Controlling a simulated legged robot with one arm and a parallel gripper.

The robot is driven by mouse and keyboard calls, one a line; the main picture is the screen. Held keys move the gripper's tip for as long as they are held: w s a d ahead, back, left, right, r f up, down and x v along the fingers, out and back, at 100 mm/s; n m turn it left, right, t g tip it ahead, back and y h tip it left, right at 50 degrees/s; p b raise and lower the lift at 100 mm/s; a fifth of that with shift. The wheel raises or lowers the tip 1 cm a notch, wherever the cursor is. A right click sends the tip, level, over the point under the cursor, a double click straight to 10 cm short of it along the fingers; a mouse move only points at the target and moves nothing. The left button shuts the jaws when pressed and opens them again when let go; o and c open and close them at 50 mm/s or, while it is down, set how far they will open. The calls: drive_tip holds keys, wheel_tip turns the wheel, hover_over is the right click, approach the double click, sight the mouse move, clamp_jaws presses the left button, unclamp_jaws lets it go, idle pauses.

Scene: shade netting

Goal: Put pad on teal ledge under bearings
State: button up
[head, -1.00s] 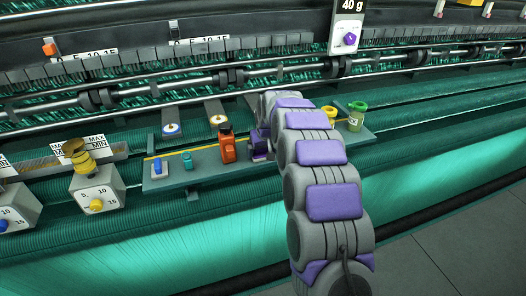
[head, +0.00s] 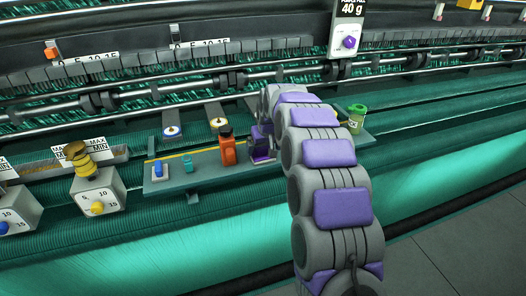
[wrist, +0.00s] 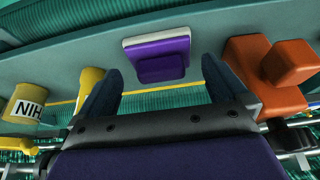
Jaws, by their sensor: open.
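A purple pad (wrist: 158,52) with a pale edge lies on the grey-teal shelf (wrist: 60,60) in the wrist view. My gripper (wrist: 155,72) is open and empty, with one dark finger to each side of the pad's near edge. I cannot tell whether the fingers touch it. In the head view my gripper (head: 262,152) is low over the middle of the shelf (head: 210,164), just right of the orange bottle, and the pad is hard to separate from it. Dark bearings (head: 230,79) sit on the metal rod behind. The ribbed teal ledge (head: 140,130) runs below them.
A teal item (head: 188,163) and a blue item (head: 157,168) are farther left. A green cup (head: 357,117) stands right. A dial box (head: 97,192) stands left of the shelf.

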drive_tip(key=s+d+r+g, duration=0.1)
drive_tip(key=s+d+r, duration=0.1)
drive_tip(key=s+r, duration=1)
drive_tip(key=s+d+f+m+g, duration=0.1)
drive_tip(key=s+f, duration=0.1)
drive_tip(key=s, duration=1.2)
drive_tip(key=s+d+f+g, duration=0.2)
drive_tip(key=s+f, duration=0.1)
drive_tip(key=s, duration=1.2)
drive_tip(key=s+d+f+m+g+h, duration=0.1)
drive_tip(key=s+f+g, duration=0.1)
drive_tip(key=s, duration=1.2)
drive_tip(key=shift+s+d+f+m+p, duration=0.25)
drive_tip(key=shift+d+f+m+p, duration=0.05)
drive_tip(key=shift+d+f+p, duration=0.1)
drive_tip(key=shift+f+b, duration=0.6)
drive_tip(key=shift+b, duration=0.05)
drive_tip(key=shift+c, duration=0.4)
